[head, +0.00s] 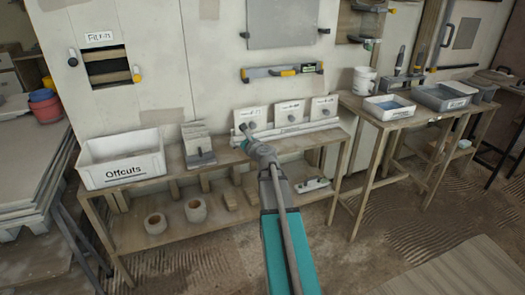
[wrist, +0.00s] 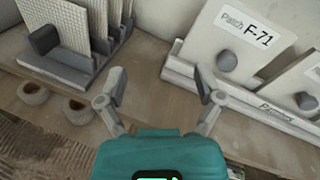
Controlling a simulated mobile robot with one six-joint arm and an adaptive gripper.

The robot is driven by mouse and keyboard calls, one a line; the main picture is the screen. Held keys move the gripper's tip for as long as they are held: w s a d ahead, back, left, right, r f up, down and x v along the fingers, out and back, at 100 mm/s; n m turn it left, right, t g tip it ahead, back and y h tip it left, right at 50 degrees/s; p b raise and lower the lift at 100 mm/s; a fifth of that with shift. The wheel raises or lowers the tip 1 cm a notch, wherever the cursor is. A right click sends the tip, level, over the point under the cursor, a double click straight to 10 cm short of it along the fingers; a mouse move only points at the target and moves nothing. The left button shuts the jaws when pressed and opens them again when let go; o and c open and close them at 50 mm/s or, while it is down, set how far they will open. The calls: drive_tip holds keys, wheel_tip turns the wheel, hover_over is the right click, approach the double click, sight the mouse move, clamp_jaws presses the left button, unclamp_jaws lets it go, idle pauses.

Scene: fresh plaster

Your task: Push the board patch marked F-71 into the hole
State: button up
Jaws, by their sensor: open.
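The patch marked F-71 (wrist: 262,24) is a pale square board with a dark round knob (wrist: 227,61). It leans in a light rack (wrist: 245,105), and in the head view it is the leftmost patch (head: 247,115) there. My gripper (wrist: 158,82) is open and empty, with its fingers apart, in front of the bench and left of the patch. In the head view my gripper (head: 247,139) partly covers the rack's left end. The hole (head: 108,67) is a dark rectangular opening in the wall at upper left, with a handwritten label above it.
Two other knobbed patches (head: 288,112) stand right of F-71. A slotted holder of thin boards (head: 197,145) and a white Offcuts bin (head: 122,160) are to the left on the bench. A level (head: 282,72) hangs above. Side tables with trays stand right.

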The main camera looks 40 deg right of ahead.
sight(254, 126)
drive_tip(key=s+d+f+m+h+b, duration=0.2)
drive_tip(key=d+m, duration=0.4)
drive_tip(key=d, duration=0.3)
drive_tip(key=shift+s+d+f+m+h+b, duration=0.25)
drive_tip(key=shift+m+h+b, duration=0.2)
drive_tip(key=shift+h, duration=0.65)
drive_tip(key=shift+w, duration=0.15)
drive_tip(key=shift+x, duration=5.2)
drive_tip(key=shift+a, duration=0.1)
drive_tip(key=shift+c, duration=0.3)
drive_tip(key=c, duration=1.1)
drive_tip(key=shift+r, duration=0.15)
drive_tip(key=shift+r+p, duration=2.1)
drive_tip(key=shift+p, duration=0.15)
